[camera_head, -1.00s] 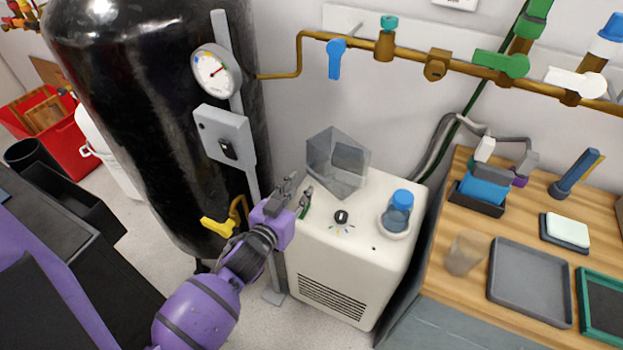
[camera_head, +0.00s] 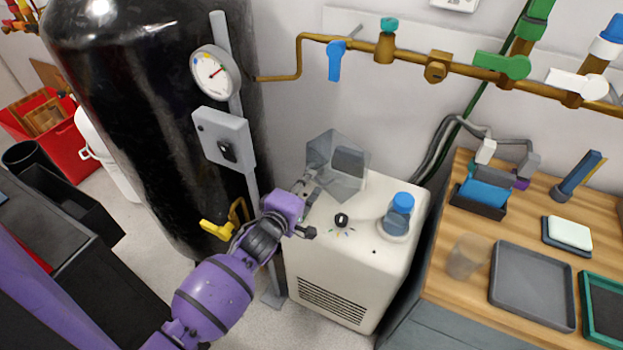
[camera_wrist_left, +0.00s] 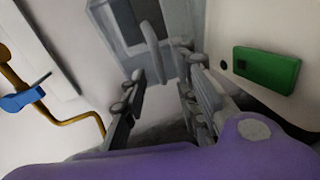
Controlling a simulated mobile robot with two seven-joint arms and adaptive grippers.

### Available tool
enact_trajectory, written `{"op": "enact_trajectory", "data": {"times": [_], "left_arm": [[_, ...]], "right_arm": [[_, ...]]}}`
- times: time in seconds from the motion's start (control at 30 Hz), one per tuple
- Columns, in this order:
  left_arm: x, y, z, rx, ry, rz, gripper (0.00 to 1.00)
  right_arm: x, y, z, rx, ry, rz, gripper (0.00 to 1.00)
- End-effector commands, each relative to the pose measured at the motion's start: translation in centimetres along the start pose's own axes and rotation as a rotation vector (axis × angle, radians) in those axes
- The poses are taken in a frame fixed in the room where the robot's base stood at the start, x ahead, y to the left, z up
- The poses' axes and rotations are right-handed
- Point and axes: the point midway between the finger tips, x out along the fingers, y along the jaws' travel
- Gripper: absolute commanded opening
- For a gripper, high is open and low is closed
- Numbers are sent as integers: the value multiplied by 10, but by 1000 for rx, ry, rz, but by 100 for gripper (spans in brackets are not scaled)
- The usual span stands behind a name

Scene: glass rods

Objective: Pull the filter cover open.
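The filter cover (camera_head: 335,170) is a clear grey, box-like cover at the back left of the white machine's top. In the left wrist view the grey, see-through cover (camera_wrist_left: 135,40) is at the top, with an upright grey tab (camera_wrist_left: 152,50) in front of it. My left gripper (camera_head: 308,184) is at the cover's near left edge. In the left wrist view its fingers (camera_wrist_left: 163,98) are apart, with the tab beyond and between them. I cannot tell whether they touch it. My right gripper is not in view.
A black tank (camera_head: 150,120) with a gauge (camera_head: 215,72) stands left. A green block (camera_wrist_left: 265,70) shows beside the fingers. A wooden bench (camera_head: 450,255) is right.

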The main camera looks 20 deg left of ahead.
Motion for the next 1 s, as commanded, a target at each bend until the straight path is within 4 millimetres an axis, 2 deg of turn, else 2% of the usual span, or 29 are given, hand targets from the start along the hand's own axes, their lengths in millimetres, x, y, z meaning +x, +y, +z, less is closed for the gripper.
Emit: {"op": "enact_trajectory", "data": {"times": [0.1, 0.2, 0.5, 0.57, 0.73, 1.0], "left_arm": [[16, 0, 1, 1, -1, 0, 28], [24, 0, 1, 0, -1, 0, 28], [27, 0, 0, 1, -1, 0, 28], [27, 0, 0, 1, 0, 0, 23], [27, 0, 0, 1, 0, 0, 0], [27, 0, 0, 2, 0, 1, 0]], "right_arm": [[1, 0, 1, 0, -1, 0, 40], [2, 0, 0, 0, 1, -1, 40], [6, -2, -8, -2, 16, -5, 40], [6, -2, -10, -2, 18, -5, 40], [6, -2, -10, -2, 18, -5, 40], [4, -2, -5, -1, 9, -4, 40]]}}
